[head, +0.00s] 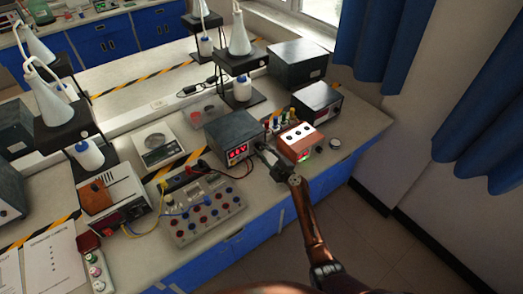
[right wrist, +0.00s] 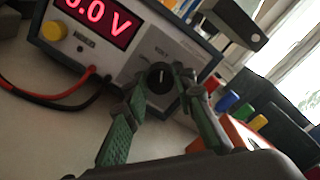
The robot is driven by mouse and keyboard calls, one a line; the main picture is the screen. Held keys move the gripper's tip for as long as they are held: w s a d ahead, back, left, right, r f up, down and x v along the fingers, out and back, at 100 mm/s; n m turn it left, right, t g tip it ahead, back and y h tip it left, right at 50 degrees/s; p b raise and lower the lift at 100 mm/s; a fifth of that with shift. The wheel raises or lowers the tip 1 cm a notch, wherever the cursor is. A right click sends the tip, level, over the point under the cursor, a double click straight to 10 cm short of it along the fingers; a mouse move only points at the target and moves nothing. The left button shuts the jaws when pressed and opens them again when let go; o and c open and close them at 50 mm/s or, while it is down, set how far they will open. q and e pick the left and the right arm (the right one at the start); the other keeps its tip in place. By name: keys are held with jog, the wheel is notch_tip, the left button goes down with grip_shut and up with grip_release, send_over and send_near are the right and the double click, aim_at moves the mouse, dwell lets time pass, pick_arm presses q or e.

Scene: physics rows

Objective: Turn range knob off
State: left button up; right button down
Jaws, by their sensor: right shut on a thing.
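The grey power supply (head: 225,128) stands on the bench with its red-lit display facing front. In the right wrist view the power supply's face (right wrist: 135,55) shows a red display (right wrist: 98,16) ending in "0 V"; its left part is cropped. The black round knob (right wrist: 160,75) has a pale pointer line, near upright in that view. My right gripper (head: 262,148) is at the right side of this face. Its two green fingers (right wrist: 162,85) are closed around the knob, one on each side. The knob is hidden in the head view. My left gripper is not in view.
An orange box (head: 298,142) with colored posts behind it stands just right of my right gripper. A grey panel with several knobs (head: 205,210) lies front left. Red and black leads (right wrist: 50,88) run from the supply. A black box (head: 316,103) stands behind.

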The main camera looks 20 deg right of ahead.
jog(key=shift+f+n, duration=0.1)
jog(key=shift+n, duration=0.2)
jog(key=shift+n+b, duration=0.55)
jog(key=shift+n, duration=0.05)
jog(key=n+b, duration=0.1)
jog(key=n, duration=0.2)
jog(key=shift+f+b, duration=0.15)
jog(key=shift+b, duration=0.15)
jog(key=n+b, duration=0.1)
jog(key=n, duration=0.4)
jog(key=shift+b, duration=0.3)
jog(key=c, duration=1.6)
grip_release()
jog(key=shift+s, duration=0.15)
